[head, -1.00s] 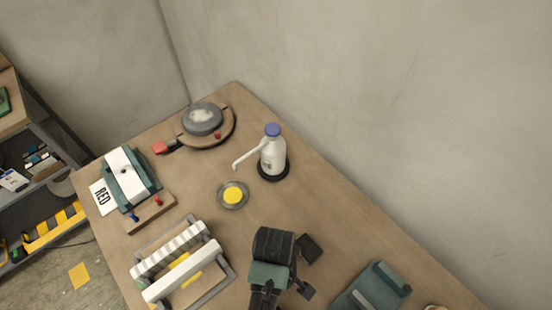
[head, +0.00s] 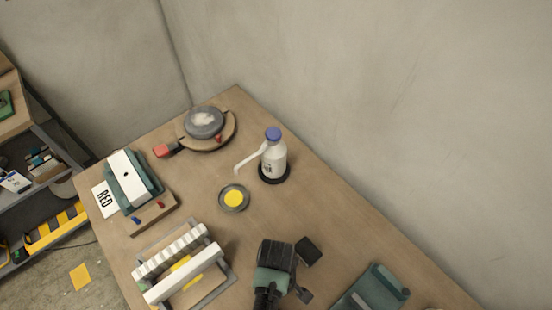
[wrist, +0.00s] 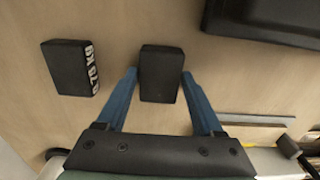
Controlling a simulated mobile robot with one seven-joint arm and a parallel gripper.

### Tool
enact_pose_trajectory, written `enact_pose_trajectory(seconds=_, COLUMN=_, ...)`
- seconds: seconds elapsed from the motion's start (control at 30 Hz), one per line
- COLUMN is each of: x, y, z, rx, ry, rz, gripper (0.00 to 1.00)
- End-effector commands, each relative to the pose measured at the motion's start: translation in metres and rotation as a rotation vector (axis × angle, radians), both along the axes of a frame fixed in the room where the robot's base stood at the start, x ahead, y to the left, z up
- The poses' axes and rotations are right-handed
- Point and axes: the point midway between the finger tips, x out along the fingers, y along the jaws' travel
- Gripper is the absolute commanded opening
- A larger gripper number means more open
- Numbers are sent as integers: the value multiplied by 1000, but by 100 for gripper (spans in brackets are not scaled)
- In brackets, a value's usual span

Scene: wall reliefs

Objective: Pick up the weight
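A plain black block (wrist: 161,72), which looks like a weight, lies on the wooden table in the middle of the wrist view. My gripper (wrist: 160,76) is open, with one blue finger on each side of this block's near part. I cannot tell whether the fingers touch it. A second black block (wrist: 70,67), marked with a white "KG" label, lies to its left. In the head view my gripper's dark body covers the table below it, and a black block (head: 308,250) shows just to its right.
A large dark object (wrist: 268,20) is at the wrist view's top right. In the head view, a frame with white bars (head: 183,265) stands left of my gripper, and a teal device (head: 372,290) is at lower right. A pump bottle (head: 273,158) and yellow-centred dish (head: 234,198) stand farther back.

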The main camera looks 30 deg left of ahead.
Motion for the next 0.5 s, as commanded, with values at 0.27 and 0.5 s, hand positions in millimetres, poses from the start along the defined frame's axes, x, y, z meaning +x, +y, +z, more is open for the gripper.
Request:
enact_pose_trajectory(seconds=0.27, x=0, y=0, z=0, rx=0, ry=0, rz=0, gripper=16)
enact_pose_trajectory(seconds=0.5, x=0, y=0, z=0, rx=0, ry=0, rz=0, gripper=0)
